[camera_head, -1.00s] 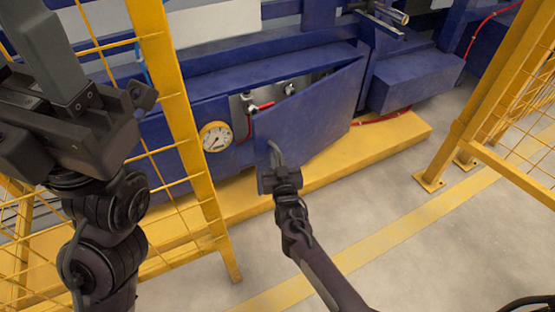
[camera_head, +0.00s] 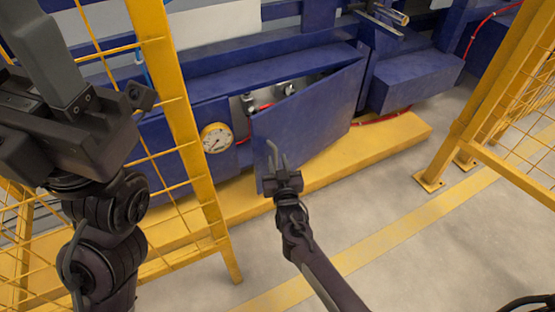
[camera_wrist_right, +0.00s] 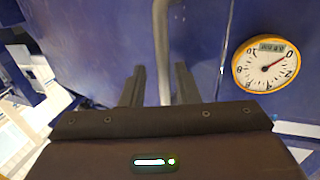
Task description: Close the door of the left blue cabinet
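The blue cabinet door (camera_head: 315,115) stands partly open in the head view, its free left edge swung out from the cabinet front (camera_head: 195,110). A grey bar handle (camera_head: 272,152) is on its outer face. My right gripper (camera_head: 279,157) is at the door's lower left, in front of the handle. In the right wrist view its two dark fingers (camera_wrist_right: 160,85) are apart, with the handle (camera_wrist_right: 161,45) showing between them; I cannot tell whether they touch it. My left gripper (camera_head: 55,60) is raised at the upper left; its finger gap cannot be made out.
A round yellow-rimmed gauge (camera_head: 216,138) is left of the door. A yellow mesh fence post (camera_head: 180,120) stands between my left arm and the door. Another yellow fence (camera_head: 490,110) is at right. A yellow plinth (camera_head: 365,150) runs below; the grey floor in front is clear.

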